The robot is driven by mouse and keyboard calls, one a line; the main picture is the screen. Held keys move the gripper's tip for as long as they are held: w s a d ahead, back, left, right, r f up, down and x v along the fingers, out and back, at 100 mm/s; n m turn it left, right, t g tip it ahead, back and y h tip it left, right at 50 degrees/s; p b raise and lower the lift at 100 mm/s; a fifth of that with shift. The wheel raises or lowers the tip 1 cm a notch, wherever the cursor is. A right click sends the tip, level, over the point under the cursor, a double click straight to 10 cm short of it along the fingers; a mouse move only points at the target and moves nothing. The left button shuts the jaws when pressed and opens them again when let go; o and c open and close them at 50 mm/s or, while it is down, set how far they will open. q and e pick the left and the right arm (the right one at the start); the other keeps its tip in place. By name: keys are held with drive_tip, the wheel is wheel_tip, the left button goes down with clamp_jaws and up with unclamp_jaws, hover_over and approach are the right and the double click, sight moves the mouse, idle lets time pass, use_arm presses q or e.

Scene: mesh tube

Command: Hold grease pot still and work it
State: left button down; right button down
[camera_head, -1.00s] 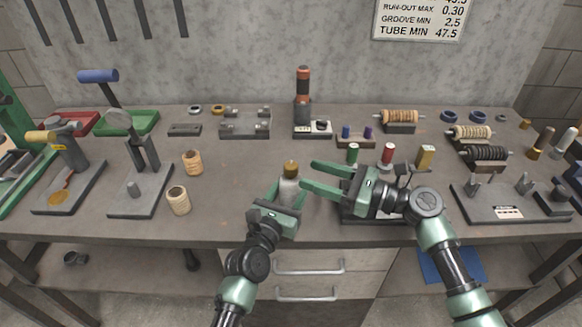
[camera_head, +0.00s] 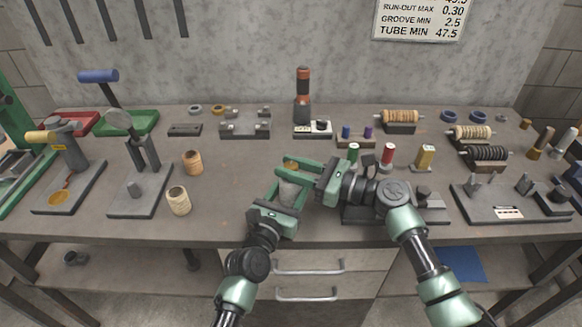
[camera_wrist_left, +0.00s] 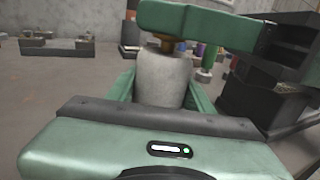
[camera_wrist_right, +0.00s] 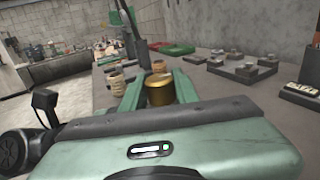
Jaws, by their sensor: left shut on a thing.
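The grease pot has a pale grey body (camera_wrist_left: 163,80) and a brass cap (camera_wrist_right: 160,90), and stands upright near the front middle of the bench. My left gripper (camera_head: 287,190) is shut on the pot's body, one finger on each side. My right gripper (camera_head: 291,170) is at the top of the pot, with its fingers on either side of the cap. It looks open, with a small gap beside the cap in the right wrist view. In the left wrist view a green right finger (camera_wrist_left: 195,25) hides much of the cap.
Two thread-wound tan spools (camera_head: 179,200) stand left of the pot. A dark base plate (camera_head: 432,208) lies under and right of my right gripper. Green (camera_head: 353,153), red (camera_head: 388,154) and yellow (camera_head: 425,158) pieces stand behind it.

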drive_tip(key=shift+f+m, duration=0.1)
drive_tip(key=shift+m, duration=0.2)
drive_tip(key=shift+f+m+t+h, duration=0.1)
drive_tip(key=shift+m+t+h, duration=1.05)
drive_tip(key=shift+t, duration=0.65)
drive_tip(key=shift+s+a+r+m+t+h, duration=0.1)
drive_tip(key=shift+m+t+h, duration=0.7)
drive_tip(key=shift+t+h, duration=0.05)
drive_tip(key=shift+a+r+m+t+h, duration=0.1)
drive_tip(key=shift+m+t+h, duration=0.65)
drive_tip(key=shift+t+h, duration=0.1)
drive_tip(key=shift+d+t+h, duration=0.15)
drive_tip(key=shift+t+h, duration=0.15)
drive_tip(key=shift+h, duration=0.05)
drive_tip(key=c, duration=1.1)
unclamp_jaws()
drive_tip(key=shift+o, duration=0.2)
